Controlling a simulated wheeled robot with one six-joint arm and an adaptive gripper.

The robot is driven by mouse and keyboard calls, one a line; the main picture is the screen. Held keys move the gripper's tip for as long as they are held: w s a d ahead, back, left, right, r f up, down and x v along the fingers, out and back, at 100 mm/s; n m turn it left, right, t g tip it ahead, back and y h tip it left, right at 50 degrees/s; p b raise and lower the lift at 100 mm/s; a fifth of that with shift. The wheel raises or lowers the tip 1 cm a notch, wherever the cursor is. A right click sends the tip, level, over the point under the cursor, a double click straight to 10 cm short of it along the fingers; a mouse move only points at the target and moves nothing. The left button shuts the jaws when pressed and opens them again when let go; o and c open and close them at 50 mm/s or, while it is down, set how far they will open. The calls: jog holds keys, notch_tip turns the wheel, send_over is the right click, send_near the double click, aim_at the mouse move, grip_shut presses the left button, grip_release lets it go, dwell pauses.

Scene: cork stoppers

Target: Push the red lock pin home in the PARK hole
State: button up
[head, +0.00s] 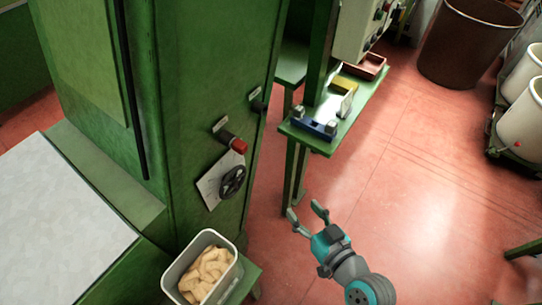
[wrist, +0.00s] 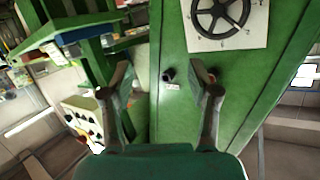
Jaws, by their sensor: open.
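The red lock pin (head: 239,146) sticks out of the side of the green machine, its red head standing out from a dark collar. A pale label (head: 220,125) sits just above it, too small to read. A second dark collar (head: 257,104) with its own label is further back on the same face. My gripper (head: 307,214) is open and empty, apart from the machine and to the right of the pin. In the wrist view, the pin (wrist: 211,76) shows partly behind the right finger, and the empty dark collar (wrist: 168,75) lies between the fingers.
A black handwheel (head: 232,181) on a white plate is below the pin. A bin of pale pieces (head: 233,270) stands at the machine's foot. A green shelf (head: 318,141) with trays juts out beyond my gripper. Red floor is open to the right.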

jog(key=w+a+r+n+g+y, duration=0.1)
jog(key=w+a+r+n+y, duration=0.35)
jog(key=w+r, duration=0.2)
jog(key=n+g+y, duration=0.2)
jog(key=n, duration=0.1)
send_near(241, 144)
jog(key=w, duration=0.1)
jog(key=x, duration=1.1)
jog(key=shift+s+a+f, duration=0.1)
jog(key=shift+s+a, duration=0.05)
jog(key=shift+a, duration=0.25)
grip_shut()
grip_release()
jog(key=shift+d, duration=0.1)
jog(key=v, duration=1)
jog(key=shift+s+d, duration=0.2)
jog(key=shift+d, duration=0.05)
